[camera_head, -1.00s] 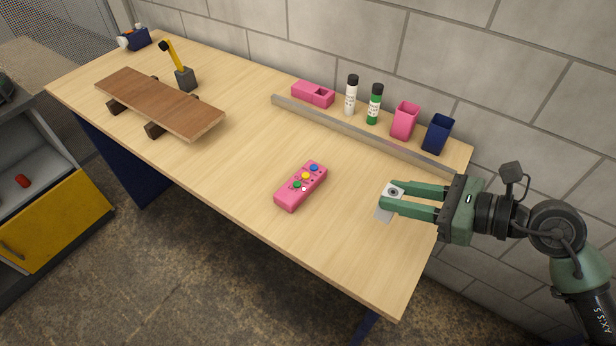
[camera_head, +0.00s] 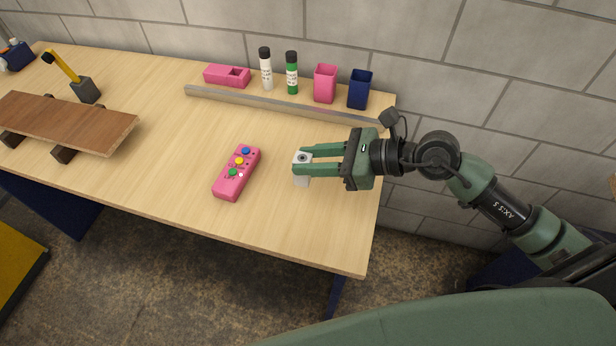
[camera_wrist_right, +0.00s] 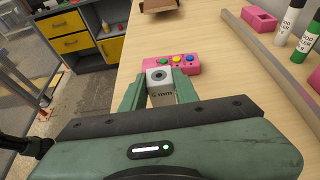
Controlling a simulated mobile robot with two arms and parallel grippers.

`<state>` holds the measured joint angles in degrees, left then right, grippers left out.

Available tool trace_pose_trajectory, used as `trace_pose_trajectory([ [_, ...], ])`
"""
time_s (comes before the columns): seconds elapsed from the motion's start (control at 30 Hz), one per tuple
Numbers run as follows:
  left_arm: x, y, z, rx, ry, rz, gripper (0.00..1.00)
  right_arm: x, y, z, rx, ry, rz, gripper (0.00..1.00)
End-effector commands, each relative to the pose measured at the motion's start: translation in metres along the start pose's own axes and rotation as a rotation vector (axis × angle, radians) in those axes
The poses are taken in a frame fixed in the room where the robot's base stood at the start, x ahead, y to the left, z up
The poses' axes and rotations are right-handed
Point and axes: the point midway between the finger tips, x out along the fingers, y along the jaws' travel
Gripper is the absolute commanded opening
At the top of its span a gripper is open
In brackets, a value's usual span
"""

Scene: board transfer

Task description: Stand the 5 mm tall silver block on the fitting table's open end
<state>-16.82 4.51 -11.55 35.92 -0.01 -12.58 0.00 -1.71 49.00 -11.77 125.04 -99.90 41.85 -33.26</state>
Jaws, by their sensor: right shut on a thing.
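My right gripper (camera_head: 302,165) is shut on the silver block (camera_head: 302,181), which has a dark round hole in its top. The block is over the right part of the light wooden table (camera_head: 190,190), right of the pink button box. I cannot tell whether its underside touches the tabletop. My left gripper is not in view.
A pink button box (camera_head: 236,173) lies left of the block. A metal rail (camera_head: 270,104) runs along the back, with a pink holder (camera_head: 227,75), two marker bottles and two cups (camera_head: 325,84) behind it. A brown board (camera_head: 62,124) is at the left. The table's front right is clear.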

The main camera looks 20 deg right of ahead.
Motion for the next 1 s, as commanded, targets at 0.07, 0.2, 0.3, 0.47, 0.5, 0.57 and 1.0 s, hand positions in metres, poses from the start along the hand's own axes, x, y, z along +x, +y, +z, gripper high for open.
trace_pose_trajectory([
  [0.07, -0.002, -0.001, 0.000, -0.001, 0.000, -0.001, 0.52, 0.005, 0.000, -0.013, 0.005, -0.002, -0.001, 0.00],
  [0.2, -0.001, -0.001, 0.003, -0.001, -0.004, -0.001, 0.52, 0.011, -0.001, -0.025, 0.000, -0.002, -0.001, 0.00],
  [0.3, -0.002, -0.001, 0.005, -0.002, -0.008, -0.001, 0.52, 0.014, 0.000, -0.034, 0.002, -0.002, -0.001, 0.00],
  [0.47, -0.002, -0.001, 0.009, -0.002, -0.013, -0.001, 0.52, 0.024, 0.000, -0.057, 0.003, -0.002, -0.001, 0.00],
  [0.5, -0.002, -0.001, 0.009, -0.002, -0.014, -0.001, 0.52, 0.026, 0.000, -0.061, 0.002, -0.002, -0.001, 0.00],
  [0.57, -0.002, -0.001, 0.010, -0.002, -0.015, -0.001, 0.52, 0.027, 0.000, -0.065, 0.001, -0.003, -0.001, 0.00],
  [1.0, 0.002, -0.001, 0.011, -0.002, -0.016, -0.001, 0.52, 0.029, 0.000, -0.070, -0.002, -0.001, -0.001, 0.38],
])
